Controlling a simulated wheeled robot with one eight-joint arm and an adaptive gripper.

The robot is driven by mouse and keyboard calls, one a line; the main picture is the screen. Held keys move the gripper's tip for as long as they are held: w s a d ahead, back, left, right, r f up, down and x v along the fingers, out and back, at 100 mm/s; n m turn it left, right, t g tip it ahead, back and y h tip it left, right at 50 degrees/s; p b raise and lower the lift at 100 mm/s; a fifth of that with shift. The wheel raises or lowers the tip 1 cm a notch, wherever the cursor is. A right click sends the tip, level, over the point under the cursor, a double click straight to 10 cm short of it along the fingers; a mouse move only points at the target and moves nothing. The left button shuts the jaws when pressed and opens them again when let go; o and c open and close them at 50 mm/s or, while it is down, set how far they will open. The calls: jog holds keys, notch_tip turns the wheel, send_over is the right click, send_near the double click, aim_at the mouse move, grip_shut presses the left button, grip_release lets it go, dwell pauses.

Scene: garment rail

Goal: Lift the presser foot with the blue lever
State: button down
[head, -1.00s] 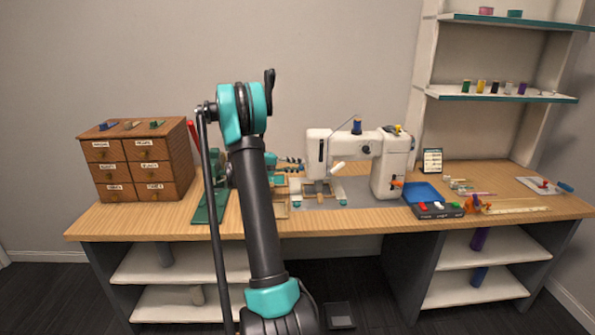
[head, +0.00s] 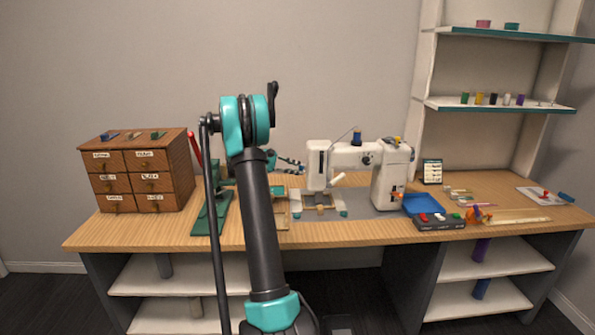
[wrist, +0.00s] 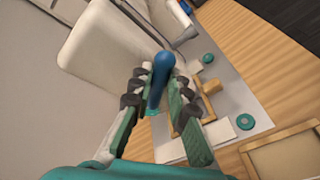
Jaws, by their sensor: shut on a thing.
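The white sewing machine (head: 391,180) stands on the bench, right of my arm in the head view. Its white body (wrist: 100,45) fills the upper left of the wrist view. The blue lever (wrist: 161,67) is a round-ended rod between the two fingers of my gripper (wrist: 160,88), which is shut on it. In the head view the gripper is small, left of the machine's head and partly behind my arm, and the lever is hard to make out there. The presser foot cannot be clearly made out; a wooden hoop (wrist: 181,121) lies below the machine's head.
A wooden drawer cabinet (head: 137,172) stands at the left. A blue tray (head: 420,203) and a dark box with coloured buttons (head: 437,222) are right of the machine. A second wooden frame (wrist: 285,158) lies on the bench near the hoop. Shelves (head: 500,105) rise at the right.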

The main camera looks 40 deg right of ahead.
dwell(0.3)
jog(key=c, duration=1.4)
grip_release()
jog(key=shift+c, duration=0.2)
jog(key=v, duration=1.2)
jog(key=shift+a, duration=0.1)
